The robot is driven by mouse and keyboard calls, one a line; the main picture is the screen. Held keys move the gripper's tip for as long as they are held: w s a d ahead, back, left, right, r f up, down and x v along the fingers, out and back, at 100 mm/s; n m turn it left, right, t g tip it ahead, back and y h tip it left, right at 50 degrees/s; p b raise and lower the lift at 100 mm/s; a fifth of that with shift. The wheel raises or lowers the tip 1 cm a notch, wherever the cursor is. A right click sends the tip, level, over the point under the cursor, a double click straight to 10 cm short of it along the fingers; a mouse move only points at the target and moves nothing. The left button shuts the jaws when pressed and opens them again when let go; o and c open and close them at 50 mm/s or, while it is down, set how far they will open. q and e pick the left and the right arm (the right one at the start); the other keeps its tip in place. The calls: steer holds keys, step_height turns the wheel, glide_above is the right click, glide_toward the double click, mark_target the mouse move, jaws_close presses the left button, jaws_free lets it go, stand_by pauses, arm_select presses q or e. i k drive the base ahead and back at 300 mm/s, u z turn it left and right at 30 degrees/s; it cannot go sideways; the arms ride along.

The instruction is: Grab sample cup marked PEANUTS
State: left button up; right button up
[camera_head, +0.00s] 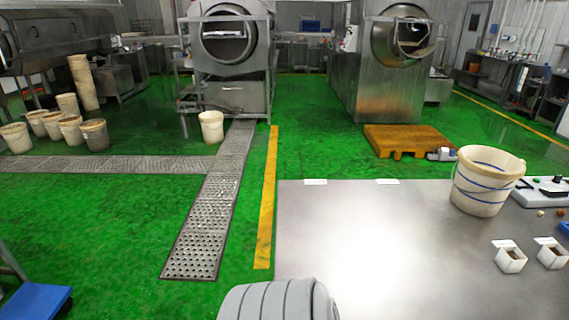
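Two small white square cups stand on the steel table (350,240) at the right: a left cup (510,262) and a right cup (551,258). No lettering is readable on either, so I cannot tell which is marked PEANUTS. Neither gripper is in view. A grey ribbed part at the bottom middle looks like part of my own body.
A cream bucket (480,190) with blue bands stands behind the cups. A white device (545,190) is right of it, and a blue object (565,228) is at the right edge. Two flat white labels lie at the table's far edge. The table's left and middle are clear.

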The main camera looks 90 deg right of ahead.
mark_target(507, 256)
steer(key=k, duration=1.15)
steer(key=z, duration=2.2)
